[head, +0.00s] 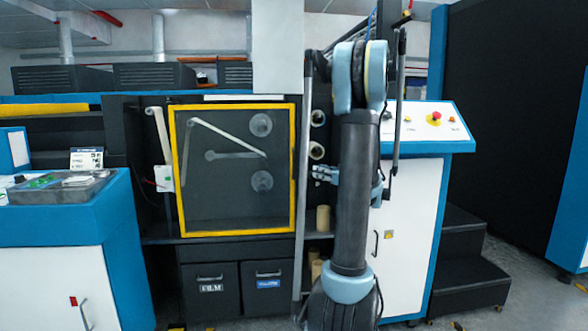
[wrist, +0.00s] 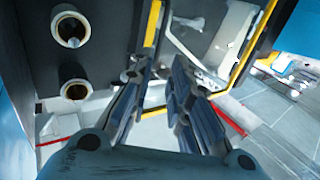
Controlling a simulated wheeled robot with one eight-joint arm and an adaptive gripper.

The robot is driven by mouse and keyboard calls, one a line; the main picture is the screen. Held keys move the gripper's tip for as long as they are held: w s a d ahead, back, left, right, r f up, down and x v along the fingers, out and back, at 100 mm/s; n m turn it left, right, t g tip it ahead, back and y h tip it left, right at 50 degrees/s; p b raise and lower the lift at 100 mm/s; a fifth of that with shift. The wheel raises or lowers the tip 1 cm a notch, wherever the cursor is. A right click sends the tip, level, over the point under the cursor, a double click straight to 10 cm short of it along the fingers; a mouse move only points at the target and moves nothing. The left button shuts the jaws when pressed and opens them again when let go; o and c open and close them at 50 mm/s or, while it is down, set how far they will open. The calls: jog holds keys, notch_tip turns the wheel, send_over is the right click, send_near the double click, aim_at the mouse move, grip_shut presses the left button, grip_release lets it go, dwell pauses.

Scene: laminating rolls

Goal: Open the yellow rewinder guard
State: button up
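The yellow rewinder guard (head: 235,233) is a yellow-framed clear panel in the middle left of the head view. It looks shut, lying flat over the rewinder rollers and a web. My gripper (head: 318,174) is just right of the guard's right edge, at about mid height, and appears apart from it. In the wrist view my gripper's two fingers (wrist: 161,72) stand apart with nothing seen between them. Yellow frame parts (wrist: 262,45) show beyond the fingers. No handle on the guard can be made out.
Cardboard cores (head: 323,218) and roll ends sit right of the guard; two also show in the wrist view (wrist: 73,90). Dark film bins (head: 212,290) stand below. A control panel (head: 425,118) with a red button is right of my arm. A blue-white cabinet (head: 60,262) stands left.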

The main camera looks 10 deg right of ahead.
jog(key=x, duration=1.7)
jog(key=shift+a, duration=0.1)
grip_shut()
